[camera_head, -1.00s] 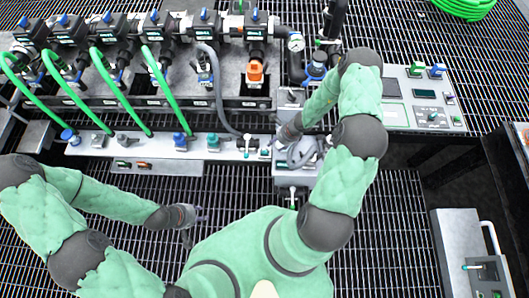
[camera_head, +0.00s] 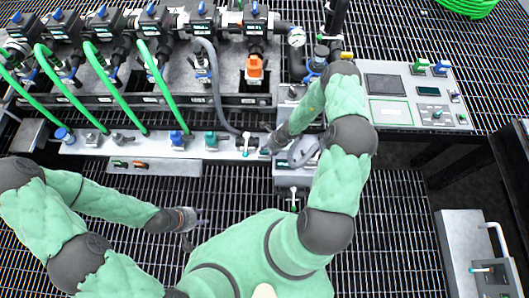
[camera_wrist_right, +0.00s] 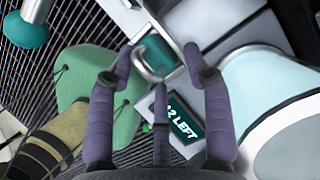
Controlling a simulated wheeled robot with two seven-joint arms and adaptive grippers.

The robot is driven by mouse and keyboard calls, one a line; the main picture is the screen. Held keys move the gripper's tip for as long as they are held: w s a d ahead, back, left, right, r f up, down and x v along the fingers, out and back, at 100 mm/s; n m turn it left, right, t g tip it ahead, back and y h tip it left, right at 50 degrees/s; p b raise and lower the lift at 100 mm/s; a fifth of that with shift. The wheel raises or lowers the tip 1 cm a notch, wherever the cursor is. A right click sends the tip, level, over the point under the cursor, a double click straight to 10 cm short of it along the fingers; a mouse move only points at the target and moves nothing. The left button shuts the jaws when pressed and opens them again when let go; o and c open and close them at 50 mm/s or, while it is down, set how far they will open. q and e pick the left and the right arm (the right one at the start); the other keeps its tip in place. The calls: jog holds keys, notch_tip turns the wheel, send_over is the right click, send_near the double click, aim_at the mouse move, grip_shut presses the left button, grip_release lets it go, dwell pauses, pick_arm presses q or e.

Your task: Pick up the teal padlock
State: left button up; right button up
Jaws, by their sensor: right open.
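The teal padlock (camera_wrist_right: 158,52), with a pale metal shackle, shows in the right wrist view just beyond my right gripper (camera_wrist_right: 155,65). My right gripper's purple-grey fingers are spread to either side of it, with a third finger below. I see no firm contact. In the head view my right gripper (camera_head: 270,146) is over the right end of the valve rail, and a small teal patch there is mostly hidden by it. My left gripper (camera_head: 192,221) hangs over the grating at the lower left, away from the rail; its finger opening is unclear.
A teal knob (camera_head: 211,141) stands on the rail (camera_head: 100,147) left of my right gripper; a blue knob (camera_head: 179,138) is beside it. A grey hose (camera_head: 218,90) and a control panel (camera_head: 395,112) are close by.

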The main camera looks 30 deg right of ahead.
aim_at(268, 151)
grip_shut()
jog(key=shift+r, duration=0.1)
notch_tip(268, 151, up, 18)
jog(key=p, duration=0.8)
jog(key=shift+p, duration=0.35)
